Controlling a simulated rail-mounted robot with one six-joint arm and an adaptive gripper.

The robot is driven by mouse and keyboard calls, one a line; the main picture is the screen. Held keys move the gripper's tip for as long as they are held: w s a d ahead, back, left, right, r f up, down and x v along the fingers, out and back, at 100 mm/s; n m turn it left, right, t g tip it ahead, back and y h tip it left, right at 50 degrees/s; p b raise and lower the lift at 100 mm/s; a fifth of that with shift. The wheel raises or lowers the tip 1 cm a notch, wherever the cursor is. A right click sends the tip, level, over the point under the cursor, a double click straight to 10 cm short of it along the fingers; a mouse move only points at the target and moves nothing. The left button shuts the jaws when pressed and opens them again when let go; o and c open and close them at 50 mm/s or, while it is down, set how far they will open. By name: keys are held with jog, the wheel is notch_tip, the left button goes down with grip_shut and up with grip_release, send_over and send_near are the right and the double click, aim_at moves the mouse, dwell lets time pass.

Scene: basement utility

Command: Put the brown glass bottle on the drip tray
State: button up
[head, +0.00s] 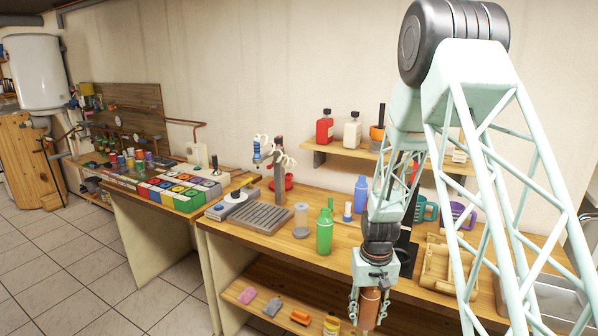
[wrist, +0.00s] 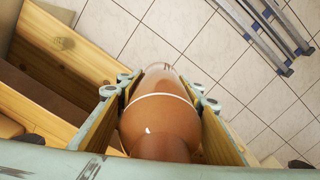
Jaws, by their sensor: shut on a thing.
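My gripper (head: 368,316) is shut on the brown glass bottle (head: 370,305), low in the head view, in front of the bench's front edge. In the wrist view the bottle (wrist: 160,118) sits between the two fingers, with floor tiles beyond it. A grey ribbed tray, which looks like the drip tray (head: 262,217), lies on the bench to the left of my gripper, higher and farther back. Its ribbed top looks empty.
A wooden crate (head: 442,266) is on the bench to the right. A lower shelf (head: 268,294) holds several small items.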

dwell(0.4)
jog(key=w+r+m, duration=0.1)
jog(key=w+r, duration=0.4)
jog(key=r, duration=0.6)
jog(key=w+r+m, duration=0.2)
jog(key=w+r, duration=0.3)
jog(key=r, duration=0.6)
jog(key=shift+w+r+m, duration=0.25)
jog(key=shift+r+m, duration=0.05)
jog(key=shift+r, duration=0.1)
jog(key=shift+d, duration=0.1)
